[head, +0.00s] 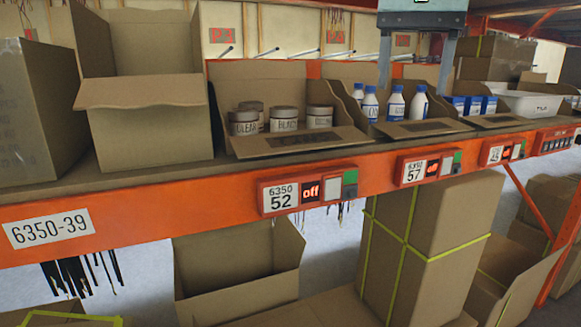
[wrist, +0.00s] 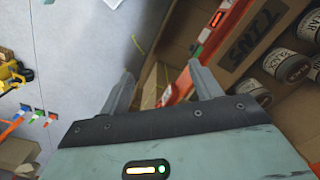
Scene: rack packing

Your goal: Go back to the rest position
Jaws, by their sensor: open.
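My gripper (head: 414,86) hangs at the upper right of the head view, fingers pointing down, in front of the shelf's open display boxes. Its two grey fingers are spread apart with nothing between them. In the wrist view my gripper (wrist: 161,70) is also open and empty. Beyond it there, the orange shelf edge (wrist: 205,48) runs at a slant, and an open box labelled TINS (wrist: 252,35) lies to the right. My gripper touches nothing that I can see.
The orange rack beam (head: 140,205) crosses the head view. Above it stand a tall open carton (head: 150,135), a box of tins (head: 284,118), white-and-blue bottles (head: 396,103) and a white bin (head: 530,102). Cartons (head: 425,250) stand below. Grey floor (wrist: 90,50) shows in the wrist view.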

